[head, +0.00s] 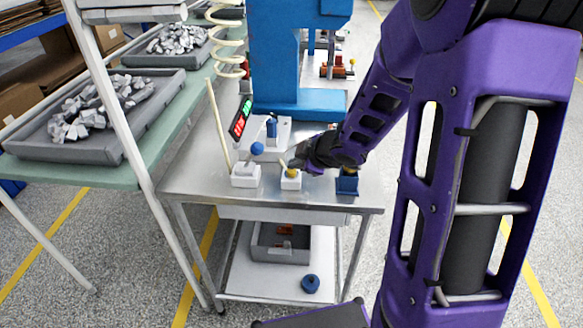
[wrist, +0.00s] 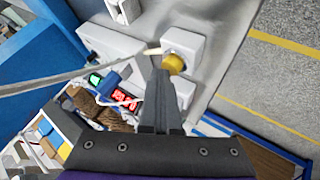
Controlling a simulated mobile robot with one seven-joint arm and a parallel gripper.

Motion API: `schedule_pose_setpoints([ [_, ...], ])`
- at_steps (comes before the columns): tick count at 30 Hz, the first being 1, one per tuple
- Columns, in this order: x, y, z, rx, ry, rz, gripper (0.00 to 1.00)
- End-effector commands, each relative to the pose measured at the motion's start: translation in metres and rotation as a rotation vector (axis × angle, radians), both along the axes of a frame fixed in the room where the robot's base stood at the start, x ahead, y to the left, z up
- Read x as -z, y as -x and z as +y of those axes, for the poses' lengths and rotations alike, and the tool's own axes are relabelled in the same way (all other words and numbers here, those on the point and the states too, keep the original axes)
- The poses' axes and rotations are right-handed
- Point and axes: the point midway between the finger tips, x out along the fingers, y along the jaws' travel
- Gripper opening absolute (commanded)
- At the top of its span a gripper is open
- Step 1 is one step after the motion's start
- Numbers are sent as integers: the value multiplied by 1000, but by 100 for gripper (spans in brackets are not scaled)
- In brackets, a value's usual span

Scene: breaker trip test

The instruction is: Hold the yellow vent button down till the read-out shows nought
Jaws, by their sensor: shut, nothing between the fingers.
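The yellow vent button (head: 291,172) sits on a small white box on the metal bench. In the wrist view the yellow button (wrist: 175,64) shows just right of my fingertips. My gripper (head: 297,163) is shut and empty, low beside the button; in the wrist view its fingers (wrist: 158,68) are together. I cannot tell whether they touch the button. The read-out (head: 240,118) is a tilted dark panel with a red and a green display behind and left of the button. It also shows in the wrist view (wrist: 122,101), but its digits are too small to read surely.
A blue block (head: 347,184) is to the right. A blue press (head: 300,104) stands behind. A thin pale rod (head: 218,125) rises at left. Trays of grey parts (head: 60,150) lie on the left table.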

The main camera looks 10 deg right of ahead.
Motion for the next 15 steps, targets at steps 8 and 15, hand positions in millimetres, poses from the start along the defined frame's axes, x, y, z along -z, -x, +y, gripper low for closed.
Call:
schedule_pose_setpoints([
  [8, -14, 0, 0, -1, 0, 1, 0],
  [15, -13, 0, 0, 0, 0, 0, 0],
])
